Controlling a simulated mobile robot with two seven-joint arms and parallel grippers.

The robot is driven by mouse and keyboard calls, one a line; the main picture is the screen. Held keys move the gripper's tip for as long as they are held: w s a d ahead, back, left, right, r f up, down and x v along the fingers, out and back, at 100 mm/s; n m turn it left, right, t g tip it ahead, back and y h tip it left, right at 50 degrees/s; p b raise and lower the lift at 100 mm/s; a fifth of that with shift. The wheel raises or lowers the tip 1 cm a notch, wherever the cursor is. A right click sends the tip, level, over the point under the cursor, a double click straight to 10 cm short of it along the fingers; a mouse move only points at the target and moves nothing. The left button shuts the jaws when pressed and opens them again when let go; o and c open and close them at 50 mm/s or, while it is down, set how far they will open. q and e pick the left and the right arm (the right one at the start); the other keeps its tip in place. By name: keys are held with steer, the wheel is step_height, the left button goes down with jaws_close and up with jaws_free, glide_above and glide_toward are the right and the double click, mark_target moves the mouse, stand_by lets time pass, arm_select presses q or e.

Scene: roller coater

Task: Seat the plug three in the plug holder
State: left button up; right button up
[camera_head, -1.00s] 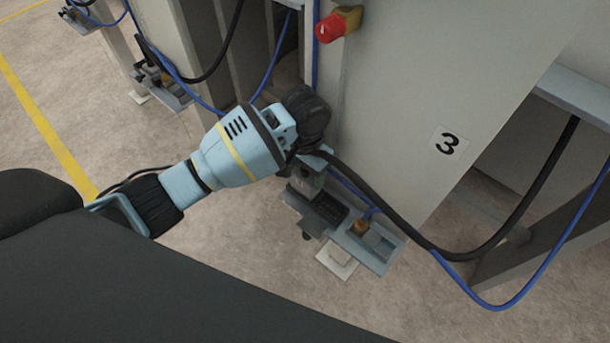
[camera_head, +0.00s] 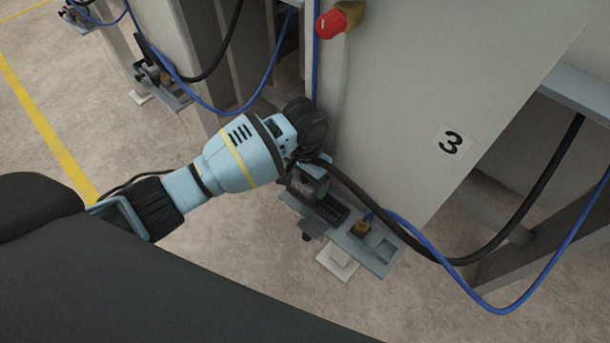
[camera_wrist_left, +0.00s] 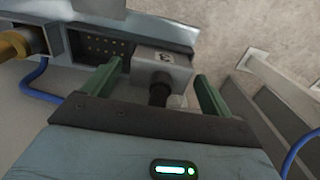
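Plug three (camera_wrist_left: 160,68) is a grey block marked 3, between the two green fingers of my left gripper (camera_wrist_left: 160,84) in the left wrist view. The plug holder (camera_head: 375,254) is a pale blue-grey bracket with a dark pin field. The plug is at one end of that field; whether it touches the bottom is unclear. My right gripper is not in view.
A brass connector (camera_head: 361,226) with a blue cable (camera_head: 440,262) stands in the holder beside the pin field. A black cable (camera_head: 455,262) loops right. A machine panel marked 3 (camera_head: 430,100) with a red knob (camera_head: 330,23) rises behind. Open floor lies in front.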

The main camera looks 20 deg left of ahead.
mark_target(305, 180)
arm_select(q)
steer(key=shift+r, duration=0.15)
step_height(305, 180, up, 12)
steer(key=p, duration=0.2)
stand_by(0.4)
stand_by(0.3)
